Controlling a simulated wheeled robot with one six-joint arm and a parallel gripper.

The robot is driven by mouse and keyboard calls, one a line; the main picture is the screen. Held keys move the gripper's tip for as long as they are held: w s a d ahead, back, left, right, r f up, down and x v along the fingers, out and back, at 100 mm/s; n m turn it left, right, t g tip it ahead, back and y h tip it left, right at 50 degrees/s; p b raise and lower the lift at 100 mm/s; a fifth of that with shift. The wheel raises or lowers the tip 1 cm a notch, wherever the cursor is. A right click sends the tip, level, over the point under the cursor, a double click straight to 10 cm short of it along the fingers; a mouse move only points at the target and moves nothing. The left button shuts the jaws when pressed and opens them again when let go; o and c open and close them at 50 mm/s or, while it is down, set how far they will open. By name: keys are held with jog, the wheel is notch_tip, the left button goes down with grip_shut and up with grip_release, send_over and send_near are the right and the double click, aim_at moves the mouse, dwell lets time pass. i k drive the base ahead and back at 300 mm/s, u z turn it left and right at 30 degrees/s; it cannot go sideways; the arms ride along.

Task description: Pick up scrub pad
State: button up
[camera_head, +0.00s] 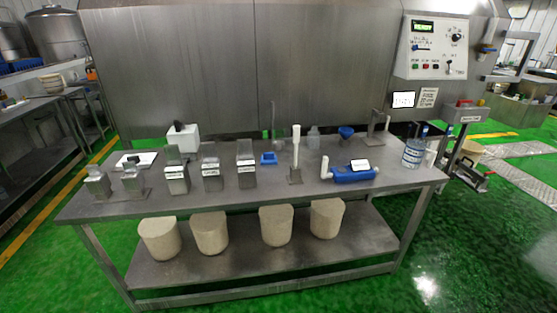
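No item on the steel table (225,205) can be named as the scrub pad with certainty at this size. A small blue square item (268,158) lies near the table's middle, behind the front row. A flat white item with a dark part (136,160) lies at the left. A blue cylinder-shaped item with a white handle and a white label (350,174) lies at the right of the table. My gripper is not in view.
Several labelled metal containers (211,178) stand along the table's left half. A white upright handle (296,150) stands in a metal holder. A water bottle (414,148) is near the right end. Several beige drums (209,233) stand on the lower shelf. Green floor lies in front.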

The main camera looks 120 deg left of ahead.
aim_at(268, 158)
jog(key=u, duration=3.85)
jog(key=i, duration=2.6)
jog(key=u, duration=0.5)
